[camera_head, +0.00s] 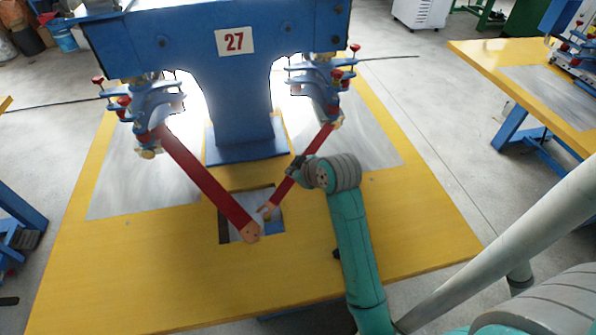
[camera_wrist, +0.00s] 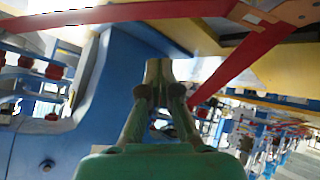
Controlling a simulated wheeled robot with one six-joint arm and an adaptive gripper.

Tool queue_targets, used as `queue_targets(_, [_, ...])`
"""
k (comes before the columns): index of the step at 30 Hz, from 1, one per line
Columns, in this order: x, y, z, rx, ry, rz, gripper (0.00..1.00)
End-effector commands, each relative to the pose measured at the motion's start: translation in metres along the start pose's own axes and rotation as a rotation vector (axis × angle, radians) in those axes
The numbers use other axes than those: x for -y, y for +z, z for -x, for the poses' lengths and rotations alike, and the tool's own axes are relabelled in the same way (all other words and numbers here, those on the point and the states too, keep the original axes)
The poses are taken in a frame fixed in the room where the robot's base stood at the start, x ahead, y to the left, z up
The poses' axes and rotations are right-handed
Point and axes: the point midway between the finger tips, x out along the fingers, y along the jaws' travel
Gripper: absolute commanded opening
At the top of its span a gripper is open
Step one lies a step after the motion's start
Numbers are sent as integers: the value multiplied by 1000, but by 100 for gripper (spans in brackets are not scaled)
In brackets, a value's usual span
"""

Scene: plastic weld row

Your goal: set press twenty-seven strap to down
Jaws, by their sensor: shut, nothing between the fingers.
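The blue press (camera_head: 236,80) bears a white plate with the number 27 (camera_head: 234,41). Two red straps hang from it: the left strap (camera_head: 205,182) and the right strap (camera_head: 300,172). They slant down toward each other, with their lower ends close together over a square opening (camera_head: 225,225) in the yellow table. My gripper (camera_head: 294,166) is at the middle of the right strap, partly in front of it; I cannot tell whether it touches. In the wrist view my gripper (camera_wrist: 160,92) is shut and empty, with a red strap (camera_wrist: 243,62) to its right and another (camera_wrist: 130,13) across the top.
The yellow table (camera_head: 400,225) has grey metal sheets (camera_head: 130,180) on both sides of the press column. Blue clamp heads with red knobs (camera_head: 140,102) hang at left and right. Another yellow table (camera_head: 500,62) stands at the right. The table's front is mostly clear.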

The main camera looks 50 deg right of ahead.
Motion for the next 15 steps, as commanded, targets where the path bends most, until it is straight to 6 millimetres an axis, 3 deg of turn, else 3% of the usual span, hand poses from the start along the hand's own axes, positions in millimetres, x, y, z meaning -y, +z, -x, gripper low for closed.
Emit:
queue_targets(6, [0, 5, -39, 3, -1, -2, 0])
queue_targets(15, [0, 27, -59, 1, -1, -1, 0])
